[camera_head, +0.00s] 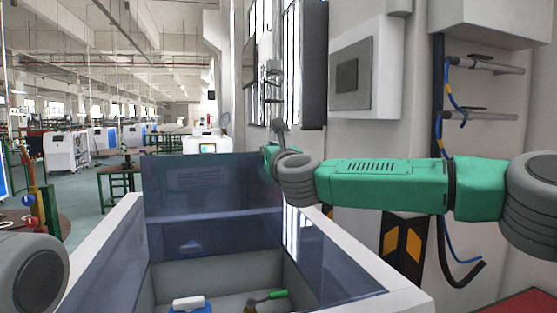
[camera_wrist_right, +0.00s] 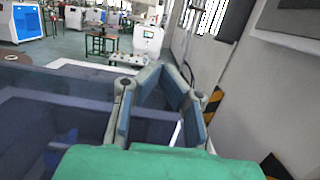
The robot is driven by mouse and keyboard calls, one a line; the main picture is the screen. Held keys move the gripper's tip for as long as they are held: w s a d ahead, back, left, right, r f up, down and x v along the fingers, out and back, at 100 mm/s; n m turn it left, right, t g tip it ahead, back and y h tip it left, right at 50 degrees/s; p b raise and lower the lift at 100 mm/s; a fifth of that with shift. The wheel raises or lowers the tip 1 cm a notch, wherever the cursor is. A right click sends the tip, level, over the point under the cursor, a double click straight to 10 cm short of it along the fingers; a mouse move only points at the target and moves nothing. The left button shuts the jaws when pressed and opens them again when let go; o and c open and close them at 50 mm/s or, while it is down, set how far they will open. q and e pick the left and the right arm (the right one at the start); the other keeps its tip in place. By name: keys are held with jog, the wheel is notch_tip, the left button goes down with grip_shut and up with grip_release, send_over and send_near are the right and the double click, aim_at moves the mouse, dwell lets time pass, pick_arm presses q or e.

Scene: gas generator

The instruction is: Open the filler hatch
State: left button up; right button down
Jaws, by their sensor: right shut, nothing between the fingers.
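The filler hatch is a dark blue, see-through panel (camera_head: 205,190) standing upright at the back of a pale open-topped box (camera_head: 365,262) in the head view. It also shows as a dark sheet on the left in the right wrist view (camera_wrist_right: 55,85). My right gripper (camera_head: 269,153) is beside the panel's upper right corner; I cannot tell whether it touches. In the right wrist view my right gripper (camera_wrist_right: 158,72) is shut and empty. My left gripper is out of view; only part of my left arm shows at the lower left.
Inside the box are a blue container with a white top (camera_head: 188,303) and a green-handled tool (camera_head: 265,298). A wall with a pale cabinet (camera_head: 364,72), pipes and a hanging cable (camera_head: 442,220) bounds the right. Open workshop floor lies to the left.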

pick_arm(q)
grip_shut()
pick_arm(e)
jog(key=f+v, duration=0.1)
jog(key=v, duration=0.8)
jog(key=shift+s, duration=0.25)
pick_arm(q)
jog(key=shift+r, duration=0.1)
